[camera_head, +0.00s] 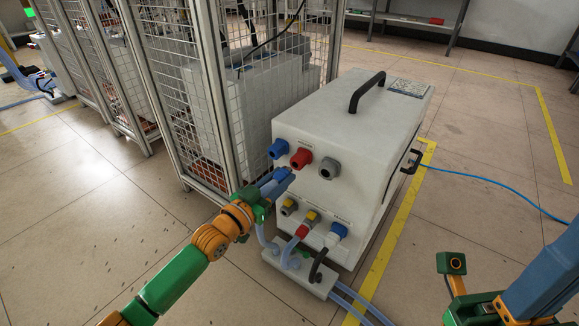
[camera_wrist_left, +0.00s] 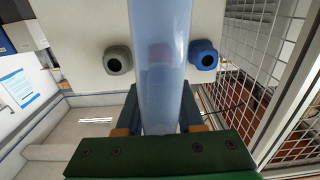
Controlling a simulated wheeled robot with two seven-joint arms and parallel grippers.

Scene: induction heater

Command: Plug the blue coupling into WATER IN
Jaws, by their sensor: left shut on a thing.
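The white heater box (camera_head: 345,125) stands on the floor. Its upper row has blue (camera_head: 278,148), red (camera_head: 301,158) and grey (camera_head: 330,167) fittings. The lower row has a brass-coloured port (camera_head: 289,206), a red coupling (camera_head: 303,231) and a blue fitting (camera_head: 338,231). My left gripper (camera_head: 284,178) is shut on a pale blue hose (camera_wrist_left: 160,70), in front of the upper row. In the left wrist view the hose runs upright between the fingers; its end and any blue coupling on it cannot be made out. My right gripper (camera_head: 555,262) is partly cut off at lower right.
A wire-mesh cage (camera_head: 180,80) stands close to the box's left side. A hose block (camera_head: 300,275) with a black handle (camera_head: 318,266) sits below the lower ports. A thin blue cable (camera_head: 500,184) crosses the floor at right.

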